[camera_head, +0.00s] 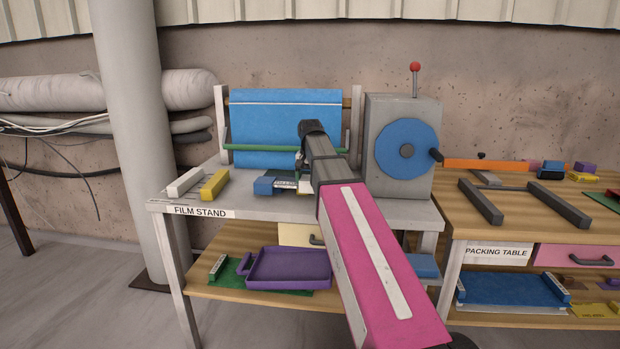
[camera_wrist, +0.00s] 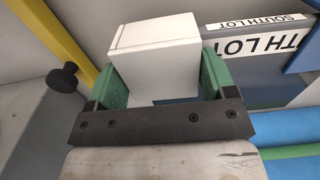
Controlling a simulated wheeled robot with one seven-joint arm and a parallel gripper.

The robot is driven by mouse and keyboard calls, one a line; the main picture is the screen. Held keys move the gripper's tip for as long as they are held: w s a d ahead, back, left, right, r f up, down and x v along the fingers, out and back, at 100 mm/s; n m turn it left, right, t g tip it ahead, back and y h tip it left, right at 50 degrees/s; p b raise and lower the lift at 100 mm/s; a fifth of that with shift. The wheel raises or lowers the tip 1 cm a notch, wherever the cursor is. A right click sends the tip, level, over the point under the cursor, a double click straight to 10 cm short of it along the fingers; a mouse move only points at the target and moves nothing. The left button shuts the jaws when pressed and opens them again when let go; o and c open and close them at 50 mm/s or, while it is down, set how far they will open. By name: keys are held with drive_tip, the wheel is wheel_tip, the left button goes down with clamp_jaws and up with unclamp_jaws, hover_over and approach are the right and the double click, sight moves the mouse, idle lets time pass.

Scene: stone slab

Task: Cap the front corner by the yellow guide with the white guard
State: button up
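In the wrist view my gripper (camera_wrist: 160,80) has green finger pads on both sides of a white block-like guard (camera_wrist: 155,55). The pads appear to touch it, so the gripper looks shut on it. In the head view my arm hides the gripper and most of what is under it, above the film stand (camera_head: 160,207). A yellow bar, likely the guide (camera_wrist: 50,42), runs at the upper left of the wrist view, apart from the guard. A yellow bar also lies on the stand's left side (camera_head: 213,186). I cannot make out the front corner.
A blue block (camera_head: 265,186) and SOUTH LOT labels (camera_wrist: 265,22) are close to the gripper. A black knob (camera_wrist: 63,78) is beside the yellow bar. Behind are a blue roll (camera_head: 260,115) and green rod (camera_head: 245,149); a grey machine (camera_head: 385,110) stands right. A white bar (camera_head: 183,181) lies left.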

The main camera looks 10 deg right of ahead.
drive_tip(key=shift+o, duration=1.2)
drive_tip(key=shift+r, duration=0.1)
